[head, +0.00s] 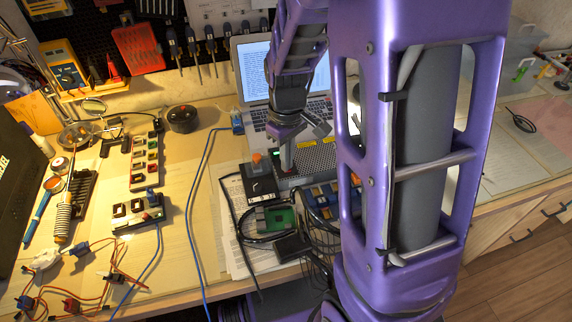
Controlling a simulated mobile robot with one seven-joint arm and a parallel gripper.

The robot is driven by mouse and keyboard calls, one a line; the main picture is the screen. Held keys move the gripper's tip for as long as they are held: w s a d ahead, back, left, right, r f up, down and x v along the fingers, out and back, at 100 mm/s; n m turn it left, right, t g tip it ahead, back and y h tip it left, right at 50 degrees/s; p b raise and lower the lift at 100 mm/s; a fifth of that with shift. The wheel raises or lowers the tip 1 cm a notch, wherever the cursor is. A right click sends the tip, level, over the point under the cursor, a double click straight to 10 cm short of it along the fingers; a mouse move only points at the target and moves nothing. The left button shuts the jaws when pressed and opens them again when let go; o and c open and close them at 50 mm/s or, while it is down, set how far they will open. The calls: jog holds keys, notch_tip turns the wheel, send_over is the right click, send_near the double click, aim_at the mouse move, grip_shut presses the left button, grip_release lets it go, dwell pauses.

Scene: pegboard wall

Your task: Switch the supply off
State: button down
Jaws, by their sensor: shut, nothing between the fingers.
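The supply (322,158) looks to be the grey metal box with a perforated top, on the bench in front of the laptop. A small green light or display (274,151) shows at its left end.
A black box with an orange knob (257,163) stands just left of the supply. An open laptop (262,75) is behind. A green circuit board (277,217) and black cables lie in front.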

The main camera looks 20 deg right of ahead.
notch_tip(320, 180, up, 7)
jog(key=p, duration=0.5)
jog(key=shift+p, duration=0.3)
